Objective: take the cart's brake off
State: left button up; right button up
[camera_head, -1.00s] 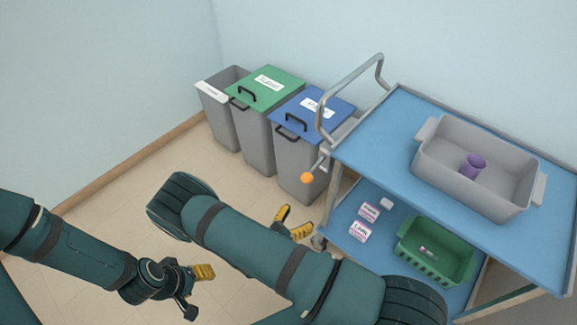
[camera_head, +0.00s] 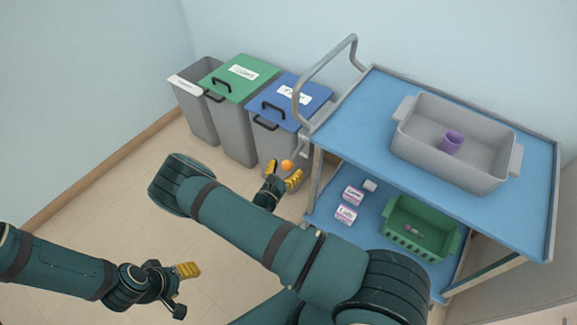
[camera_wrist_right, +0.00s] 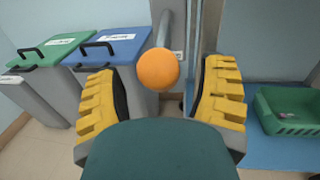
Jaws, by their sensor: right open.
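The cart (camera_head: 345,135) has a blue top, a lower shelf and a grey push handle at its left end. An orange ball knob (camera_head: 287,165) on a grey lever sits at the cart's left end, below the handle. My right gripper (camera_head: 283,176) is open at the knob. In the right wrist view the knob (camera_wrist_right: 158,70) lies between and just beyond the yellow fingertips, with a gap on each side; the lever (camera_wrist_right: 165,28) runs up from it. My left gripper (camera_head: 184,287) is over the floor at lower left; I cannot tell its jaw opening.
A grey tub (camera_head: 415,155) with a purple cup (camera_head: 452,141) stands on the cart top. The lower shelf holds a green basket (camera_head: 440,244) and small labelled boxes (camera_head: 346,215). Green-lidded (camera_head: 240,80) and blue-lidded (camera_head: 290,92) bins stand close behind the knob.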

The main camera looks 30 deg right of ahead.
jog(key=shift+x, duration=0.85)
jog(key=shift+o, duration=0.2)
grip_shut()
jog(key=shift+a, duration=0.1)
